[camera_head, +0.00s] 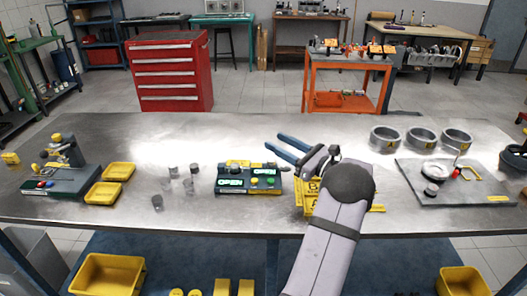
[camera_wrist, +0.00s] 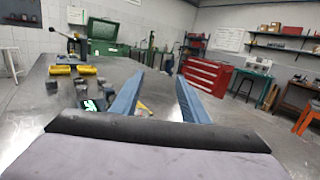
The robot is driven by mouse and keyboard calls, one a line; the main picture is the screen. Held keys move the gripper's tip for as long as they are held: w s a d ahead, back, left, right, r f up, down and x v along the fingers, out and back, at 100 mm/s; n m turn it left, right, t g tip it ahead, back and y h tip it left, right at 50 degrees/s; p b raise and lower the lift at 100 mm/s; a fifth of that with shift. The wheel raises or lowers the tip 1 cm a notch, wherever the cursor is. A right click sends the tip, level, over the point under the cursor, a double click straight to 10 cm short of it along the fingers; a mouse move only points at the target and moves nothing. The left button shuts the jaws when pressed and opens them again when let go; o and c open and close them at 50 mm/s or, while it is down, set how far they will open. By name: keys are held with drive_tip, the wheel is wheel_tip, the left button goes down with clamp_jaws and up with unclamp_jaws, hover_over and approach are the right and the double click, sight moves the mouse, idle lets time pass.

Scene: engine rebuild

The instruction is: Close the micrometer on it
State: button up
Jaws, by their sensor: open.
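My gripper (camera_head: 272,141) is open and empty, held over the middle of the bench with its two blue fingers pointing back and left. The fingers also show in the wrist view (camera_wrist: 160,76), with nothing between them. I cannot tell for sure which thing is the micrometer. A dark box (camera_head: 248,180) with two lit "OPEN" displays and coloured buttons sits just left of my gripper; part of it shows in the wrist view (camera_wrist: 90,104). A dark bench device (camera_head: 62,180) with an upright head and red and blue buttons stands at the far left; its head also shows in the wrist view (camera_wrist: 74,45).
Two yellow trays (camera_head: 118,171) and several small grey cylinders (camera_head: 173,172) lie left of the box. Grey rings (camera_head: 421,138) stand at the right. A grey plate (camera_head: 480,193) there carries a ring and small parts. My arm hides part of a yellow item (camera_head: 311,192).

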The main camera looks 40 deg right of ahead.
sight(269, 158)
drive_tip(key=f+h, duration=0.1)
drive_tip(key=s+a+f+m+h, duration=0.1)
drive_tip(key=s+f+h, duration=0.1)
drive_tip(key=shift+s+a+f+m+g+p, duration=0.1)
drive_tip(key=shift+a+f+m+g+p, duration=0.15)
drive_tip(key=shift+a+m+g+p, duration=0.15)
drive_tip(key=shift+a+f+b, duration=0.15)
drive_tip(key=shift+f+b, duration=0.05)
drive_tip(key=shift+f, duration=0.35)
drive_tip(key=shift+a+f+b, duration=0.15)
drive_tip(key=shift+f, duration=0.4)
drive_tip(key=shift+w+p, duration=1.05)
drive_tip(key=shift+w, duration=2.65)
clamp_jaws()
drive_tip(key=shift+y, duration=0.4)
